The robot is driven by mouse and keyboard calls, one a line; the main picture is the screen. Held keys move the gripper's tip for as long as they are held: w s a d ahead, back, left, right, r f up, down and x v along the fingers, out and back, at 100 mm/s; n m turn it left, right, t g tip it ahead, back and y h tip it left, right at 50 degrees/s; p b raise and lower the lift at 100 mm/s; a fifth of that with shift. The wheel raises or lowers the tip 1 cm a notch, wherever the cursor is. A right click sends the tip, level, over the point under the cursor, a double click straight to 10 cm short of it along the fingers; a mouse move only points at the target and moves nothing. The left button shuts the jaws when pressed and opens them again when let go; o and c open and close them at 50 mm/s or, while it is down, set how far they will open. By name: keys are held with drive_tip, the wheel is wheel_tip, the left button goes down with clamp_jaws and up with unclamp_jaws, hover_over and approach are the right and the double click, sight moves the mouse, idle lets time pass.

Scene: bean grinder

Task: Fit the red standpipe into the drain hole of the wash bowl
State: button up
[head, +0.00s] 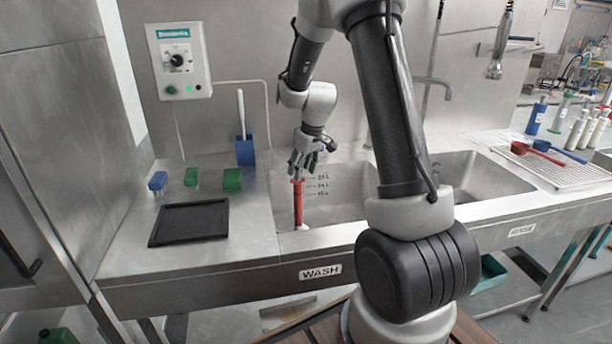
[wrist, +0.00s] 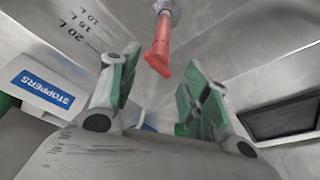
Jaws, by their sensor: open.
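The red standpipe (head: 298,203) stands roughly upright in the front left part of the wash bowl (head: 345,209). Its lower end meets a pale fitting near the bowl's front wall; I cannot tell how deep it sits, and the drain hole is not clearly seen. My gripper (head: 304,170) is just above the pipe's top, pointing down. In the wrist view my gripper (wrist: 163,66) is open, its green-padded fingers apart. The standpipe (wrist: 160,48) shows between and beyond the fingertips, with clear gaps on both sides and its far end at the pale fitting.
A blue STOPPERS label (wrist: 43,88) shows in the wrist view. The rinse bowl (head: 480,176) lies right, with a tap (head: 438,88) behind.

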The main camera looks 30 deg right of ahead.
drive_tip(key=s+a+r, duration=0.2)
drive_tip(key=s+r, duration=0.4)
drive_tip(key=r, duration=0.4)
drive_tip(key=s+a+r+m, duration=0.1)
drive_tip(key=s+r, duration=0.4)
drive_tip(key=s, duration=0.8)
drive_tip(key=s+r+m+t+h, duration=0.1)
drive_tip(key=s+r, duration=0.4)
drive_tip(key=s, duration=0.8)
drive_tip(key=shift+s+a+m, duration=0.2)
drive_tip(key=shift+a+m, duration=0.15)
drive_tip(key=shift+m, duration=0.45)
